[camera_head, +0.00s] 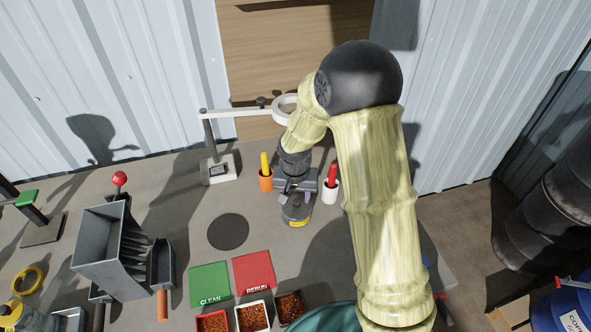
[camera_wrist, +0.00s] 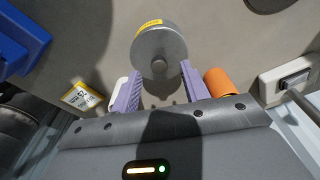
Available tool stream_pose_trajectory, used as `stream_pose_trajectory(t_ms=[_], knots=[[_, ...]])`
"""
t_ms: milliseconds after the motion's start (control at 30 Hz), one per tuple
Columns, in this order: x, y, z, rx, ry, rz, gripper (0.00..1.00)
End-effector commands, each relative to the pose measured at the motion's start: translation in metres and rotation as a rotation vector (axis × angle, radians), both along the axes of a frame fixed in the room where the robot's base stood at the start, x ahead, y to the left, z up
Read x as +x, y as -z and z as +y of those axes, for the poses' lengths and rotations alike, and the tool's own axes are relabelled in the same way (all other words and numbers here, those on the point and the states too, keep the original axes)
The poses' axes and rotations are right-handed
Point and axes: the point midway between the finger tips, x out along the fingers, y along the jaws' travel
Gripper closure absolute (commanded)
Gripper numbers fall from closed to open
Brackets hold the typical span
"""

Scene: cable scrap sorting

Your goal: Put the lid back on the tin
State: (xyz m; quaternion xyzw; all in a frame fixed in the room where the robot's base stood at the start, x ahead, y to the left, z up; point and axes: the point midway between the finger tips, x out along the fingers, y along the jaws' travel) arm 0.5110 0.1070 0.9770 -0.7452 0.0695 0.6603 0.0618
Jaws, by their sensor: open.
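The tin (camera_head: 296,217) is a short grey cylinder with a yellow band, upright on the bench below my gripper. In the wrist view its round grey top, the lid (camera_wrist: 172,48), has a small knob in the middle, and a yellow label shows on the far side. The lid appears to lie on the tin; whether it is fully seated I cannot tell. My gripper (camera_head: 297,188) is open, its purple fingers (camera_wrist: 158,80) apart at the near edge of the lid, with the knob between or just beyond the tips. Contact is not clear.
An orange cup (camera_head: 265,183) stands close left of my gripper and a white cup (camera_head: 330,192) close right, each holding a marker-like stick. A ring stand (camera_head: 218,168) is behind left. A dark round mat (camera_head: 228,232) lies bare at left. Green (camera_head: 209,283) and red (camera_head: 254,272) plates lie in front.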

Motion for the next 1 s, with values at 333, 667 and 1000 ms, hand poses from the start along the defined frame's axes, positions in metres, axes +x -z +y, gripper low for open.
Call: stream_pose_trajectory(t_ms=[333,667,1000], knots=[[-0.008,-0.067,0.002,0.0,0.0,-0.004,0.55],[-0.015,-0.129,0.003,0.0,0.0,-0.003,0.55],[-0.018,-0.144,0.003,-0.001,0.0,0.001,0.55]])
